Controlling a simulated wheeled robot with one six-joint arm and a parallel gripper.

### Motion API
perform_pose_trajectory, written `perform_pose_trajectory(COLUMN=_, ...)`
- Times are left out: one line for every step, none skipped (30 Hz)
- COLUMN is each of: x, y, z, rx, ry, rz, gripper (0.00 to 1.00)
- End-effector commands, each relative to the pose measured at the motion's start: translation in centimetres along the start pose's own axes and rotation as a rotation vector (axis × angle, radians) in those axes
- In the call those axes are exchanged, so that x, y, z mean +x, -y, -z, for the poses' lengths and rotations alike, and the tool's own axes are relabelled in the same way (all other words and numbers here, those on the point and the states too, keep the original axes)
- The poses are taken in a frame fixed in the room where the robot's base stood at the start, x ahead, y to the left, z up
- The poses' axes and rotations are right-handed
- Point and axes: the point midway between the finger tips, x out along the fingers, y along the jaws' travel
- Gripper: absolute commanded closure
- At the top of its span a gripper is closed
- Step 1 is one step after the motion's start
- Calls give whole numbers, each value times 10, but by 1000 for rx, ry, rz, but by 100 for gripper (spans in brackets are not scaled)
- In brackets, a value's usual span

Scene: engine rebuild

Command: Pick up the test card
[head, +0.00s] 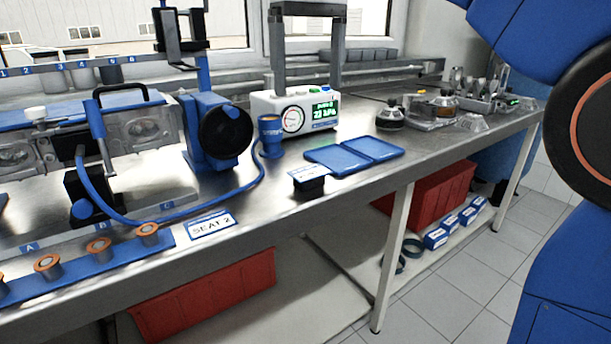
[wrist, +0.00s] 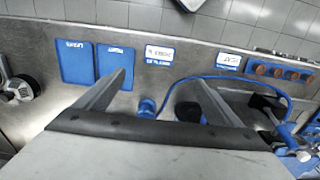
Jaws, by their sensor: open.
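A small white card (head: 309,171) with a blue strip leans on a black block at the bench's front edge, right of centre in the head view. Its print is too small to read, so I cannot tell for sure that it is the test card. It appears to be the white and blue card in the wrist view (wrist: 160,52). A second card, marked SEAT 2 (head: 213,223), lies flat further left; it also shows in the wrist view (wrist: 229,63). My gripper (wrist: 162,80) is open and empty above the bench, its fingers apart. The head view hides it.
Two flat blue trays (head: 337,160) lie right of the black block. A blue cup (head: 270,135), a gauge box (head: 296,112) and a blue hose (head: 190,212) stand or run behind and left. A blue rack with orange-topped pieces (head: 85,262) lies at the front left.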

Motion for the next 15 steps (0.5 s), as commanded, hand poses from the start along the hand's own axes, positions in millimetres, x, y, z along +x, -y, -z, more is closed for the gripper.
perform_pose_trajectory(x=6, y=0, z=-1, rx=0, ry=2, rz=0, gripper=12)
perform_pose_trajectory(x=9, y=0, z=-1, rx=0, ry=3, rz=0, gripper=12)
perform_pose_trajectory(x=16, y=0, z=-1, rx=0, ry=3, rz=0, gripper=12)
perform_pose_trajectory(x=21, y=0, z=-1, rx=0, ry=3, rz=0, gripper=12)
perform_pose_trajectory(x=26, y=0, z=-1, rx=0, ry=4, rz=0, gripper=12)
perform_pose_trajectory(x=34, y=0, z=-1, rx=0, ry=4, rz=0, gripper=12)
perform_pose_trajectory(x=39, y=0, z=-2, rx=0, ry=3, rz=0, gripper=12)
perform_pose_trajectory(x=44, y=0, z=-2, rx=0, ry=3, rz=0, gripper=12)
perform_pose_trajectory(x=51, y=0, z=-2, rx=1, ry=3, rz=0, gripper=12)
perform_pose_trajectory(x=57, y=0, z=-1, rx=1, ry=3, rz=0, gripper=12)
perform_pose_trajectory(x=62, y=0, z=-1, rx=1, ry=3, rz=0, gripper=12)
perform_pose_trajectory(x=69, y=0, z=-1, rx=1, ry=3, rz=0, gripper=12)
perform_pose_trajectory(x=74, y=0, z=-1, rx=1, ry=3, rz=0, gripper=12)
perform_pose_trajectory(x=80, y=0, z=-1, rx=1, ry=4, rz=0, gripper=12)
perform_pose_trajectory(x=86, y=0, z=-1, rx=1, ry=2, rz=0, gripper=12)
